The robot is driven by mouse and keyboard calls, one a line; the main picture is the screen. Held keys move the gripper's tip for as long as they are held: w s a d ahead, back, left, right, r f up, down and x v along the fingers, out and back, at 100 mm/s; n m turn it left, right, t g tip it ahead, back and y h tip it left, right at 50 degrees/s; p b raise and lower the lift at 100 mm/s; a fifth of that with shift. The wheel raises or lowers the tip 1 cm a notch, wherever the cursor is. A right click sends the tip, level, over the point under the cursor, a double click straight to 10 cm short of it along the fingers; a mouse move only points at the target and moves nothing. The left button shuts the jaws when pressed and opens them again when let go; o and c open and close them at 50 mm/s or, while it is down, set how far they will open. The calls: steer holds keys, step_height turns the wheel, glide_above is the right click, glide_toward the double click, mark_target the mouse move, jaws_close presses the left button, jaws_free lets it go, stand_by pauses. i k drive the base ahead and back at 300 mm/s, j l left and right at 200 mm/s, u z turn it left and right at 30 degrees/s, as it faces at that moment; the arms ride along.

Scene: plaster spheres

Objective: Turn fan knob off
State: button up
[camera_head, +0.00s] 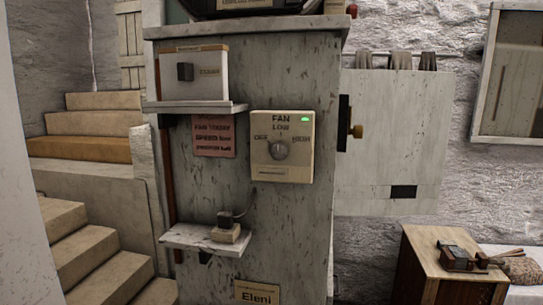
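The fan control (297,168) is a cream plate on the side of a weathered grey cabinet, near the middle of the view. Its round grey fan knob (278,149) sits at the plate's centre. The label FAN is above it, with OFF at left, LOW at top and HIGH at right. A small green light (304,120) glows at the plate's upper right. The knob's pointer is too small to read surely. My gripper is not in view, and nothing covers the knob.
A small shelf (195,107) and a pink sign (214,135) are left of the fan control. A lower shelf (190,236) juts out with a small device. A brass knob (356,131) projects at right. Stairs (95,235) rise at left; a wooden box (440,255) stands lower right.

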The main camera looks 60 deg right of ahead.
mark_target(279, 151)
steer(key=j+z, duration=0.1)
steer(key=z, duration=0.3)
steer(key=i+j+z, duration=0.1)
steer(key=z, duration=0.25)
steer(key=j+z, duration=0.15)
steer(key=z, duration=0.25)
steer(key=l+z, duration=0.25)
steer(key=z, duration=0.2)
steer(key=l+z, duration=0.2)
steer(key=z, duration=0.3)
